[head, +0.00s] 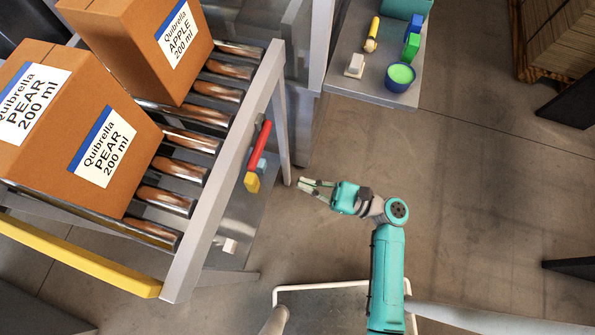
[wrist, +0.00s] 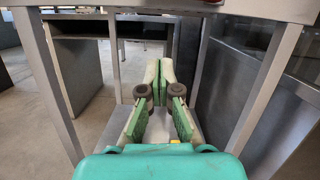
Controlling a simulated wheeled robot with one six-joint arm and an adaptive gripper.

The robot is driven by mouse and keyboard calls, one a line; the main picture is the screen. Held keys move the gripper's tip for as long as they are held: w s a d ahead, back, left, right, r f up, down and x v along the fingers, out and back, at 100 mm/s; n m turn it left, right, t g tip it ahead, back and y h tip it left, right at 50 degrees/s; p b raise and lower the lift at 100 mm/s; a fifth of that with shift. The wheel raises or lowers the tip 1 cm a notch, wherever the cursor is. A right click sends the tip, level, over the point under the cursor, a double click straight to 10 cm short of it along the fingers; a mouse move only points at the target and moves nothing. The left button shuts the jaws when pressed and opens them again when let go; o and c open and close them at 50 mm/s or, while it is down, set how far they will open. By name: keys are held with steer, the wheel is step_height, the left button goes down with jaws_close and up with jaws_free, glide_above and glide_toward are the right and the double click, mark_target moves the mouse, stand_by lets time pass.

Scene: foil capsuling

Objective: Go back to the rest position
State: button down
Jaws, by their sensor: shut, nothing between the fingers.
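My gripper (head: 303,187) is in the middle of the head view, pointing left toward the roller conveyor frame. It is shut and holds nothing. In the wrist view the gripper (wrist: 160,70) shows its green-padded fingers together at the tips, in front of the space beneath the conveyor. My teal arm reaches up from the bottom of the head view with the elbow bent to the left.
A roller conveyor (head: 275,75) carries cardboard boxes (head: 140,50) at the left. Red, yellow and blue items (head: 259,146) lie on a shelf beside its leg. A grey side table (head: 345,84) holds a blue cup (head: 400,78).

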steer(key=shift+s+f, duration=0.1)
steer(key=s+f+n+t+h, duration=0.1)
steer(key=s+f+t+h, duration=0.1)
steer(key=s+f+h, duration=0.55)
steer(key=s+d+f+n+t+h, duration=0.1)
steer(key=s+d+f+n+h, duration=0.4)
steer(key=s+d+h, duration=0.25)
steer(key=s+d+r+n+t+h, duration=0.2)
steer(key=s+d+r+n, duration=0.1)
steer(key=r+n, duration=0.4)
steer(key=s+d+r+n+t+h, duration=0.2)
steer(key=r+n, duration=0.5)
steer(key=r, duration=0.5)
steer(key=shift+s+d+n+t+h, duration=0.3)
steer(key=shift+s+d+t, duration=0.3)
steer(key=shift+s+d, duration=0.45)
steer(key=shift+a+r, duration=0.1)
